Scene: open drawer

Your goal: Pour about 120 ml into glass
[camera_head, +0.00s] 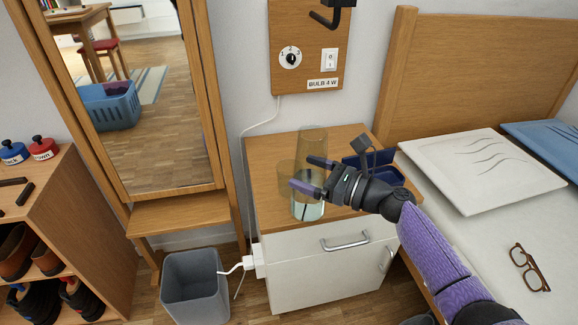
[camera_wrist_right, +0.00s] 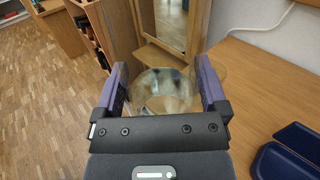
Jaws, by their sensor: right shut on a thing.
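My right gripper (camera_head: 301,173) reaches in from the right over the bedside cabinet, its two purple fingers pointing left. It is shut on a clear vessel (camera_head: 308,210) with pale bluish liquid low inside; the lower finger hides part of it. In the right wrist view the clear round vessel (camera_wrist_right: 165,88) sits between the fingers. A second clear vessel (camera_head: 313,139), faintly amber against the wood, stands just behind the gripper. Whether the held vessel touches the top, and which of the two is the glass, I cannot tell. My left gripper is not in view.
The wooden cabinet top (camera_head: 263,155) has a dark blue tray (camera_head: 385,172) at its right side. A mirror (camera_head: 150,100) stands left, a grey bin (camera_head: 193,285) below. A bed with a white pillow (camera_head: 480,170) and brown glasses (camera_head: 529,268) lies right. A switch panel (camera_head: 308,45) hangs above.

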